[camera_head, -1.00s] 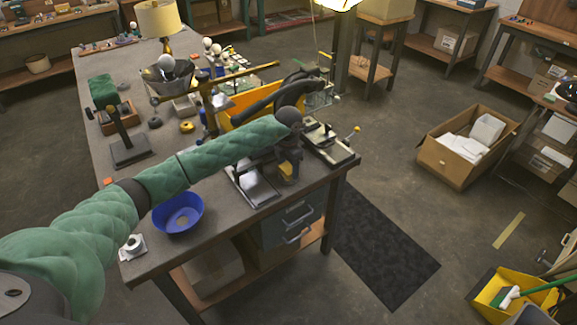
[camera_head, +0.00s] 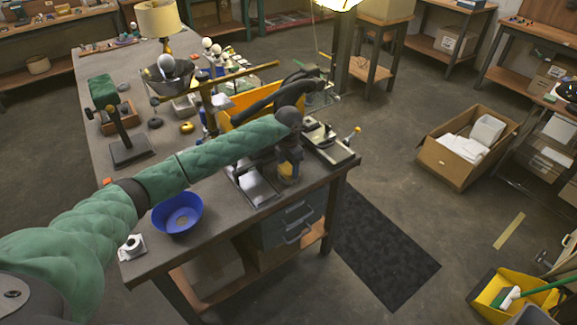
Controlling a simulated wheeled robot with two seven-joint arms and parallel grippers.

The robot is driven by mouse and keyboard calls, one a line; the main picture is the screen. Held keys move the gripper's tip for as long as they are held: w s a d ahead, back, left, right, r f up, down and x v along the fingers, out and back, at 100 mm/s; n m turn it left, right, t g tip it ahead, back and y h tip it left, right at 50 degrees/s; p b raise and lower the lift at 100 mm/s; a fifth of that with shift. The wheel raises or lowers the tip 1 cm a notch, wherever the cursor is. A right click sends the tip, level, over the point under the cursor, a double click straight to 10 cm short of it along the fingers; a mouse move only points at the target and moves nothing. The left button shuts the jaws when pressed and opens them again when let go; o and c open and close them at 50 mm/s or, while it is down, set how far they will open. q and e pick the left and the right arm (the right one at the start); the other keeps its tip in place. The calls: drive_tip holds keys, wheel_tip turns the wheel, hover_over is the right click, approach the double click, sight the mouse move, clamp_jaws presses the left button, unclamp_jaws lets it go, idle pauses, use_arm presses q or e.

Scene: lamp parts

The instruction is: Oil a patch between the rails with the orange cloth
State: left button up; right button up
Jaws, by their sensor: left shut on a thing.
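My left gripper (camera_head: 287,172) points down over the front right part of the workbench, at the end of the green-sleeved arm. It is shut on a small orange-yellow thing, likely the orange cloth (camera_head: 286,169); its fingers hide part of it. Just left of it a dark metal fixture with long edges like rails and a bright flat strip (camera_head: 259,190) lies on the bench. I cannot tell whether the cloth touches it. My right gripper is not in view.
A blue bowl (camera_head: 178,213) stands at the bench's front left. A machine with a lever (camera_head: 330,145) sits at the right edge. A yellow bin (camera_head: 250,100) and dark curved parts are behind my arm. A black stand (camera_head: 128,150) is at left.

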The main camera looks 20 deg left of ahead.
sight(288, 168)
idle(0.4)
use_arm(q)
drive_tip(key=shift+r+p, duration=0.75)
drive_tip(key=shift+r, duration=2.75)
